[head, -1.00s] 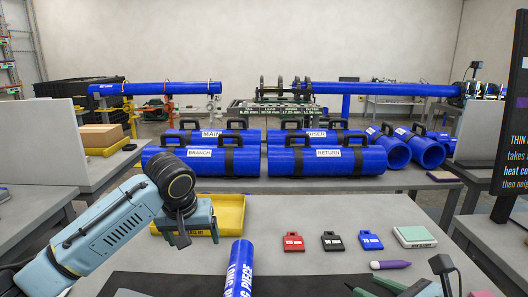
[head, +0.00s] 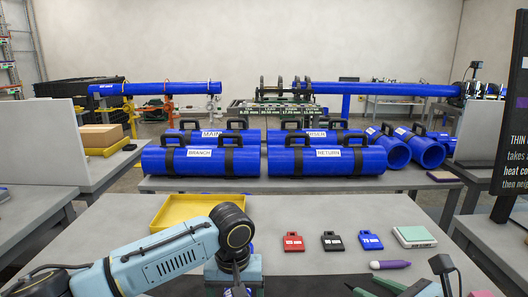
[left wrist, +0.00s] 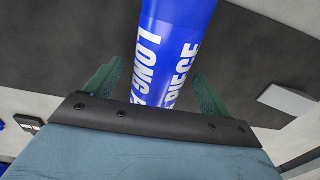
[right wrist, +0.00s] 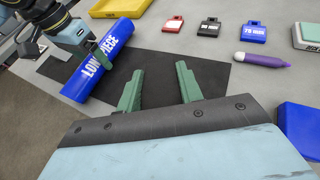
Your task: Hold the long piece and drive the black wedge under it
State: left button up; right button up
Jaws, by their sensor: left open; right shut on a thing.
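The long piece, a blue pipe with white lettering, lies on a dark mat in the right wrist view (right wrist: 97,68). In the left wrist view the long piece (left wrist: 178,25) runs between the fingers of my left gripper (left wrist: 156,72), which is open with a gap on each side. My left arm hides most of the pipe in the head view. My right gripper (right wrist: 160,70) is to the right of the pipe, its green fingers (head: 374,287) low over the mat. The black wedge does not stand out between these fingers against the dark mat.
A yellow tray (head: 175,212) stands at the table's back left. Red (head: 293,242), black (head: 332,241) and blue (head: 371,240) tags, a white-green box (head: 414,237) and a purple marker (head: 390,265) lie to the right. The grey table between tray and tags is clear.

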pick_arm(q)
jog(key=shift+f, duration=1.05)
jog(key=shift+c, duration=0.3)
jog(key=c, duration=1.2)
jog(key=shift+s+f, duration=0.1)
jog(key=shift+f, duration=0.1)
pick_arm(e)
jog(key=a+f+n+g+y, duration=0.1)
jog(key=a+n+g+y, duration=0.1)
jog(key=a+n+g, duration=0.1)
jog(key=w+a+f+n+g+y, duration=0.1)
jog(key=a+f+n+g+y, duration=0.1)
jog(key=a, duration=0.4)
jog(key=w+a+f+n+g+y, duration=0.1)
jog(key=a+f+n+g+y, duration=0.1)
jog(key=a+n+g, duration=0.2)
jog(key=shift+w+a+f+n+g+y, duration=0.15)
jog(key=shift+a+f+n+g+y, duration=0.15)
jog(key=shift+n+g, duration=0.35)
pick_arm(q)
jog(key=shift+s, duration=0.1)
pick_arm(e)
jog(key=shift+a+f+n+g, duration=0.1)
jog(key=shift+a+n+g, duration=0.3)
jog(key=shift+n+g, duration=0.45)
